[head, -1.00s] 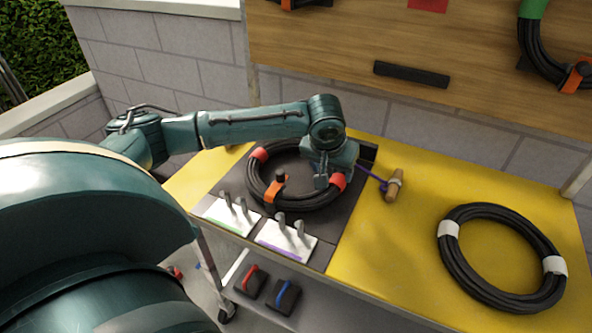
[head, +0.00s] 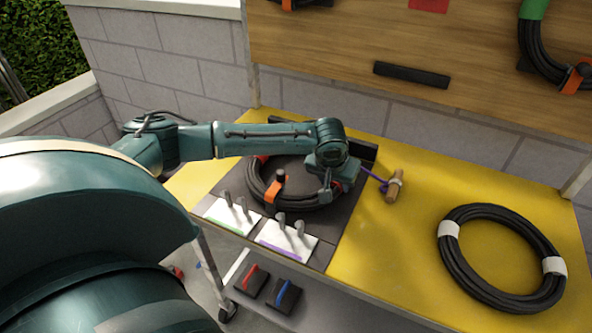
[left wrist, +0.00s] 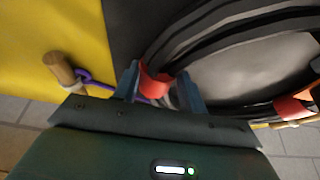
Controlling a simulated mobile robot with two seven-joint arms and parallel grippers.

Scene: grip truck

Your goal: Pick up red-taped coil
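The red-taped coil (head: 301,200) is a ring of black cable with red tape bands and an orange strap, lying on the dark mat. My left gripper (head: 328,194) is low over the coil's right side and hides the red band there in the head view. In the left wrist view the two fingers (left wrist: 160,90) stand apart, with a red tape band (left wrist: 154,82) between them. The band lies close to the left finger, with a gap on the right, so the gripper looks open around the cable. My right gripper is not in view.
A white-taped coil (head: 487,290) lies on the yellow table (head: 385,270) at right. A wooden handle with a purple cord (head: 395,186) lies just right of my gripper. A board with coils rises behind.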

